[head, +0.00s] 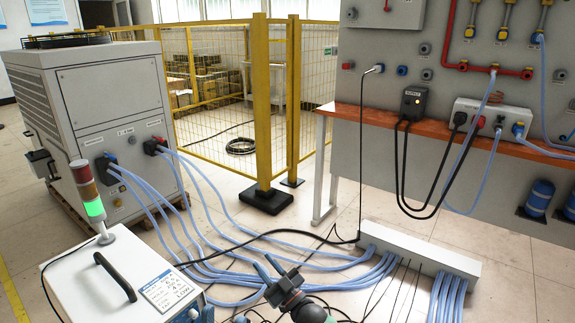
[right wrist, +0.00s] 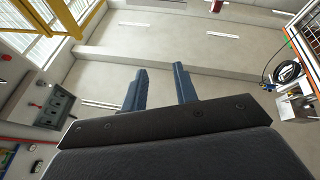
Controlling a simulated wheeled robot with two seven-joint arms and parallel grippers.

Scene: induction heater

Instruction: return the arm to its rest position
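My right gripper (head: 269,267) is at the bottom middle of the head view, its two dark fingers angled up and to the left over the blue hoses. In the right wrist view its blue-grey fingers (right wrist: 160,88) stand apart with nothing between them, so it is open and empty. That view looks up past the fingers towards the ceiling. Of my left gripper, at most a small dark tip (head: 241,319) shows at the bottom edge of the head view; whether it is open or shut is hidden.
A white box with a signal lamp (head: 88,190) stands at the lower left, a chiller (head: 95,115) behind it. Blue hoses (head: 225,240) run across the floor to a white manifold (head: 420,255). A wall panel and orange shelf (head: 350,112) fill the right; a yellow fence (head: 262,100) stands behind.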

